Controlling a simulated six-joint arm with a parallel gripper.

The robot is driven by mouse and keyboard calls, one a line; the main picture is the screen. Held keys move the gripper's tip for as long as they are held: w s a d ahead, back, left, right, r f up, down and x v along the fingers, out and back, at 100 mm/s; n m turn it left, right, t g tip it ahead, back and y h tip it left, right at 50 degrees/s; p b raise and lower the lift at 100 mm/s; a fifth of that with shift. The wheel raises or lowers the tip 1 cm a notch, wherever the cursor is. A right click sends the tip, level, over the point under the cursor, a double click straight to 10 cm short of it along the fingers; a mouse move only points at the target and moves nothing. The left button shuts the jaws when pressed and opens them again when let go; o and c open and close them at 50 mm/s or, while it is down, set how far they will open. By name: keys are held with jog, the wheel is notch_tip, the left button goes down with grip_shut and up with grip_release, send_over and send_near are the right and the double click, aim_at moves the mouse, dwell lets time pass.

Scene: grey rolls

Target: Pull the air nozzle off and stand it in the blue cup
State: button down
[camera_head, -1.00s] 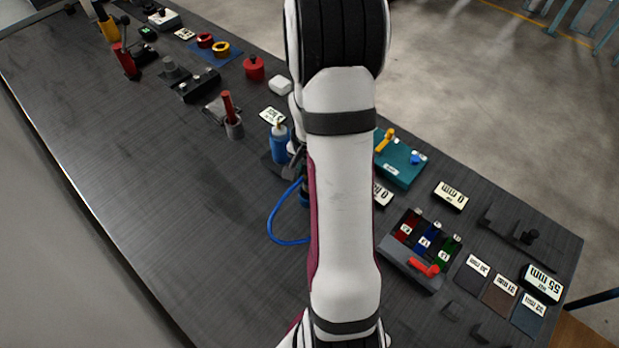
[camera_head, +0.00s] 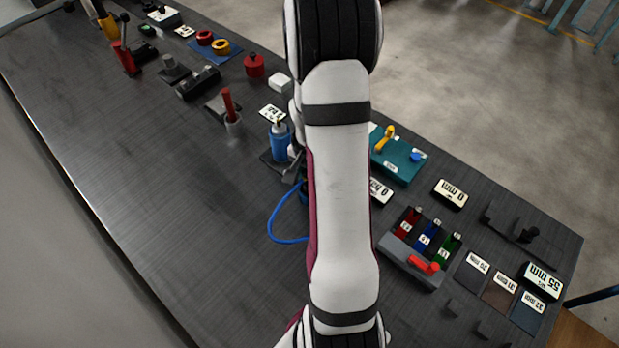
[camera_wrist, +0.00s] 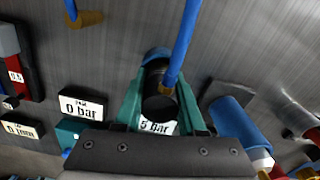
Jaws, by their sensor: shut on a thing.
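My gripper (camera_wrist: 161,98) shows in the wrist view with two teal fingers, one each side of a black cylindrical piece, the air nozzle (camera_wrist: 157,107), and is shut on it. A blue hose (camera_wrist: 181,42) meets the piece at a brass fitting. A blue rim (camera_wrist: 156,53) shows just beyond the held piece; I cannot tell whether they touch. An upright blue cylinder (camera_head: 281,149) with a pale top stands beside my gripper in the head view, and it is right of the fingers in the wrist view (camera_wrist: 234,121). In the head view my arm hides the held piece.
The hose (camera_head: 271,222) loops left over the bench. A brass fitting (camera_wrist: 88,18) shows at its other visible stretch. A "5 bar" label (camera_wrist: 157,128) lies behind the fingers, and a "0 bar" label (camera_wrist: 83,107) is left. A teal box (camera_head: 398,163) stands right of my arm.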

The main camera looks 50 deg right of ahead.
jog(key=shift+c, duration=2.1)
grip_release()
notch_tip(320, 180, up, 16)
jog(key=shift+f, duration=0.15)
jog(key=s+a+r+n+y, duration=0.1)
jog(key=s+a+n, duration=0.4)
jog(key=a, duration=0.8)
jog(key=s+a+r+n, duration=0.1)
jog(key=s+a+n, duration=0.4)
jog(key=a, duration=0.8)
jog(key=shift+s+a+r+y, duration=0.25)
jog(key=shift+s+y, duration=0.15)
jog(key=shift+s, duration=0.7)
